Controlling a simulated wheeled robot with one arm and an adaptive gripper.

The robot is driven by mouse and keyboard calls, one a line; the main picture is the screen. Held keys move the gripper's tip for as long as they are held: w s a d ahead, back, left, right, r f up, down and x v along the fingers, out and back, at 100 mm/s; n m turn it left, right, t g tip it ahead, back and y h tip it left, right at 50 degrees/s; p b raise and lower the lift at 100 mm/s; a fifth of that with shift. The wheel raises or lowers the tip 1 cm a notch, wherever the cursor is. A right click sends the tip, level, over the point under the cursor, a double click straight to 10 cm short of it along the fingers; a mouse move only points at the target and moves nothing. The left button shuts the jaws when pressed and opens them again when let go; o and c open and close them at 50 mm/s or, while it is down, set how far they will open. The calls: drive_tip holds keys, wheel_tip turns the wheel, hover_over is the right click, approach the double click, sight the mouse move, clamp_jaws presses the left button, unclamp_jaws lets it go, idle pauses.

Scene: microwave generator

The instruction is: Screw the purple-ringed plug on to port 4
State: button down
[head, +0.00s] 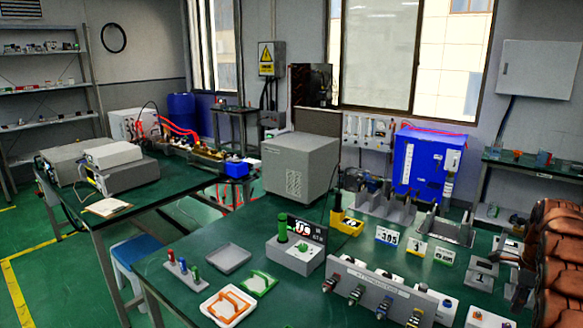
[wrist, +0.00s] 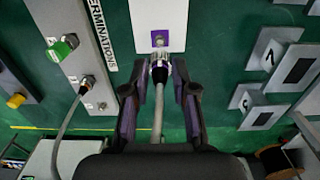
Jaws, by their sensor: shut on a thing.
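My gripper (wrist: 160,76) shows in the wrist view, its two dark fingers with purplish inner faces closed on the silver and dark plug (wrist: 159,69). A grey cable (wrist: 158,118) runs from the plug back between the fingers. The plug's nose points at the port on a white plate (wrist: 172,20) with a purple square label (wrist: 159,38). The plug's tip is at or very near this port; I cannot tell whether they are engaged. The port number is not readable, and the plug's ring colour is unclear. I cannot make out the gripper in the head view.
Numbered grey stands (wrist: 266,58) are to the right. The head view shows a white tray (head: 210,312) with orange parts.

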drive_tip(key=shift+s, duration=0.15)
idle(0.3)
drive_tip(key=shift+s+d+f+b, duration=0.15)
drive_tip(key=shift+s+b, duration=0.3)
drive_tip(key=shift+s, duration=0.3)
drive_tip(key=shift+s+d+b, duration=0.2)
drive_tip(key=shift+s+b, duration=0.2)
drive_tip(key=shift+s, duration=0.4)
drive_tip(key=shift+s+d+f+b, duration=0.15)
drive_tip(key=shift+s+b, duration=0.3)
drive_tip(key=shift+s, duration=0.3)
drive_tip(key=shift+s+r, duration=0.1)
drive_tip(key=shift+s+d+f+b, duration=0.15)
drive_tip(key=shift+s+b, duration=0.15)
drive_tip(key=shift+s, duration=0.5)
drive_tip(key=shift+s+d+b, duration=0.2)
drive_tip(key=shift+s+b, duration=0.1)
drive_tip(key=shift+s, duration=0.45)
drive_tip(key=shift+s+d+f+b, duration=0.15)
drive_tip(key=shift+s+b, duration=0.15)
drive_tip(key=shift+s, duration=0.5)
drive_tip(key=shift+r, duration=0.1)
